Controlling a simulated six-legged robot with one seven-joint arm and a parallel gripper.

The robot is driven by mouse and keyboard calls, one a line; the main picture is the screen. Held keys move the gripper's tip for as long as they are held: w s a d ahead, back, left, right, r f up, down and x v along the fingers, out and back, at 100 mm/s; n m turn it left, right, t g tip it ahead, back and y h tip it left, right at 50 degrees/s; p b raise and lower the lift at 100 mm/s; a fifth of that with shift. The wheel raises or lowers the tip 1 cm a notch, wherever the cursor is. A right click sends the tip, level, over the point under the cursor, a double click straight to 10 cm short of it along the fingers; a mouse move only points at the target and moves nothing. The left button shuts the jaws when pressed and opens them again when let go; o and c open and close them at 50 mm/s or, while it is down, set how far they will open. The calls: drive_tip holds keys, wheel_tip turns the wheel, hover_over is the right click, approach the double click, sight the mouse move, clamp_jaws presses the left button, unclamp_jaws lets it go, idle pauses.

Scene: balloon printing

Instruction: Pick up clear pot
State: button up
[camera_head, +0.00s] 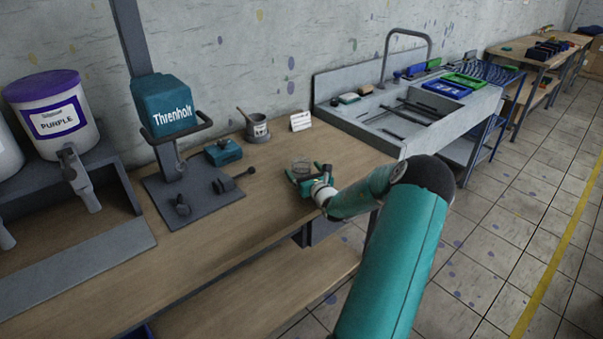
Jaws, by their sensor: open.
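The clear pot (301,166) is a small see-through round container standing on the wooden workbench (262,207), near its right end. My gripper (301,178) is at the pot, on its near right side, with its jaws open. The fingers look close to the pot, partly overlapping its lower part in this view. I cannot tell whether they touch it or lie around it. The far side of the pot and part of its base are hidden.
A teal press marked Threnholt (167,105) stands left, with a teal block (222,152) beside it. A grey cup with a stick (257,129) and a white card (300,121) stand behind the pot. A metal sink (345,117) adjoins on the right. Bench in front is clear.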

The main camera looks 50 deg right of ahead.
sight(298, 161)
drive_tip(key=x, duration=0.4)
drive_tip(key=shift+w+d+r, duration=0.1)
drive_tip(key=shift+w+d, duration=0.05)
drive_tip(key=shift+d, duration=0.05)
drive_tip(key=c, duration=1.1)
drive_tip(key=shift+o, duration=0.2)
